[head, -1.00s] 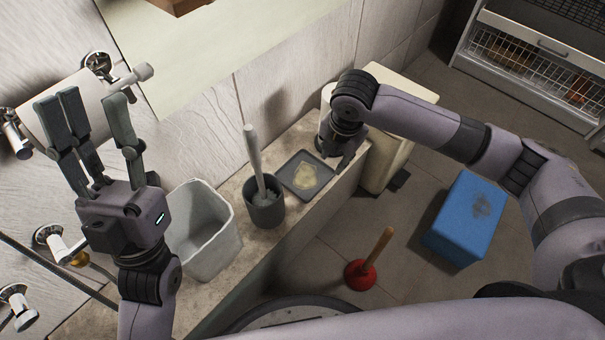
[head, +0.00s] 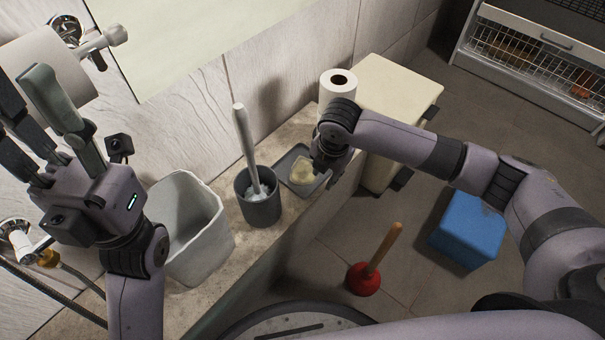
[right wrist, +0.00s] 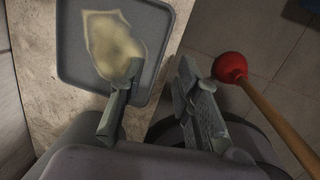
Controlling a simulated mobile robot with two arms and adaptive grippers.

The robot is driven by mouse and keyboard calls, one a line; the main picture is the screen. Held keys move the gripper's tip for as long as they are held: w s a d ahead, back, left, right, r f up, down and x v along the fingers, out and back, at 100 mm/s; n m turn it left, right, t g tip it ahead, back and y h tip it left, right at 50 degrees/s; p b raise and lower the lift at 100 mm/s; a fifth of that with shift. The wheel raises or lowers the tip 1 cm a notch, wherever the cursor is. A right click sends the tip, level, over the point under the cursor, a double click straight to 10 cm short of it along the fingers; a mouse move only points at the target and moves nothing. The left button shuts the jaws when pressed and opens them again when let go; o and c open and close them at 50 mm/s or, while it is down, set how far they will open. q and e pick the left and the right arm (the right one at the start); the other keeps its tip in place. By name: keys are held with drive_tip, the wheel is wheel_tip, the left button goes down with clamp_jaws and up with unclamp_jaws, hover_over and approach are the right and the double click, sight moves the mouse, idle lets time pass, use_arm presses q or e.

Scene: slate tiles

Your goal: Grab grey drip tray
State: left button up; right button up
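The grey drip tray (head: 284,166) is a shallow square tray with a yellowish stain. It lies flat on the stone ledge beside the brush holder, and fills the upper left of the right wrist view (right wrist: 75,68). My right gripper (head: 326,178) is at the tray's right side and hides part of it. In the right wrist view its fingers (right wrist: 160,68) are apart, one over the stained tray, the other beyond its right edge; whether either touches is unclear. My left gripper (head: 32,120) is raised at the left, fingers spread and empty, away from the tray.
A grey brush holder (head: 262,208) with a white-handled brush and a pale bin (head: 205,245) stand left of the tray. A paper roll (head: 338,88) and cream bin (head: 400,85) are behind my right gripper. A red plunger (head: 364,279) and blue box (head: 466,230) are on the floor.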

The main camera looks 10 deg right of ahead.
drive_tip(key=shift+w+a+f+b, duration=0.15)
drive_tip(key=shift+f+b, duration=0.4)
drive_tip(key=shift+f, duration=0.8)
drive_tip(key=shift+c, duration=0.6)
clamp_jaws()
drive_tip(key=shift+r, duration=0.1)
